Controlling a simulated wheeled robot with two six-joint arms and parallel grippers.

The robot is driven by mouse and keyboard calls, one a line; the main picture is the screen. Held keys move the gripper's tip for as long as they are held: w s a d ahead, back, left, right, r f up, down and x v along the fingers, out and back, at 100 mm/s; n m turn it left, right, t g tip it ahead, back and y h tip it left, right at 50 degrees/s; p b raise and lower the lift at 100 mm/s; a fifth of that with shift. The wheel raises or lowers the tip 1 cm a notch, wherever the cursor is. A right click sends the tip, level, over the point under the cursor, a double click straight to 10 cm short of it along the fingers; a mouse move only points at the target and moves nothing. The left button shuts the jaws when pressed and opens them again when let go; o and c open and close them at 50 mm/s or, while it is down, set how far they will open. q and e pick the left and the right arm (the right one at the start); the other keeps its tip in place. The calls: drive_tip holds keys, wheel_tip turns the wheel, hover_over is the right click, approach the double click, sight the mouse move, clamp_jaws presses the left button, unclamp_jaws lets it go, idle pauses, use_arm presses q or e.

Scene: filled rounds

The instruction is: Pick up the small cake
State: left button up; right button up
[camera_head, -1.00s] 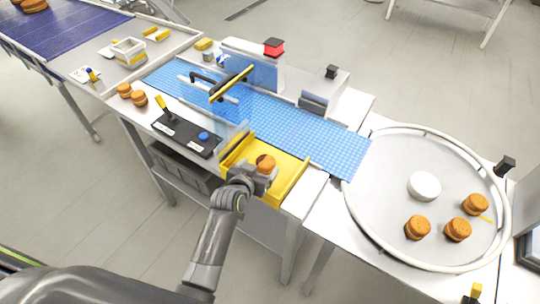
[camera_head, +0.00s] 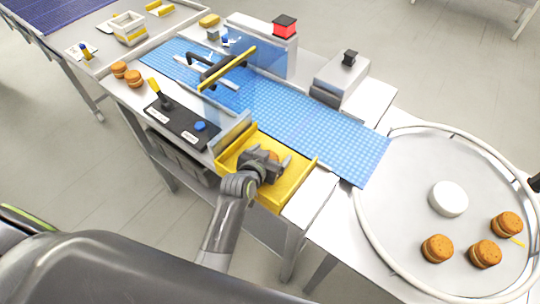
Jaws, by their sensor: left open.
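A small round brown cake (camera_head: 273,155) sits in the yellow tray (camera_head: 301,180) at the front edge of the blue conveyor belt. My left gripper (camera_head: 276,162) is over the tray with its fingers open around or just above the cake, and it hides most of it. I cannot tell whether the fingers touch the cake. My right gripper is not in view.
Several similar filled cakes (camera_head: 437,248) lie on the round turntable (camera_head: 400,215) at the right, beside a white disc (camera_head: 448,198). Two more cakes (camera_head: 133,77) stand at the left table edge. A black control panel (camera_head: 182,122) with a lever is left of the tray.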

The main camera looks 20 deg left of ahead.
use_arm(q)
drive_tip(key=shift+s+r, duration=0.1)
drive_tip(key=shift+s, duration=0.2)
drive_tip(key=shift+s+r, duration=0.1)
drive_tip(key=shift+s, duration=0.1)
drive_tip(key=c, duration=0.7)
drive_tip(key=shift+c, duration=0.3)
drive_tip(key=shift+w+r, duration=0.1)
drive_tip(key=shift+r, duration=0.25)
wheel_tip(320, 180, up, 8)
drive_tip(key=shift+r+b, duration=0.1)
drive_tip(key=shift+b, duration=0.35)
drive_tip(key=shift+r, duration=0.6)
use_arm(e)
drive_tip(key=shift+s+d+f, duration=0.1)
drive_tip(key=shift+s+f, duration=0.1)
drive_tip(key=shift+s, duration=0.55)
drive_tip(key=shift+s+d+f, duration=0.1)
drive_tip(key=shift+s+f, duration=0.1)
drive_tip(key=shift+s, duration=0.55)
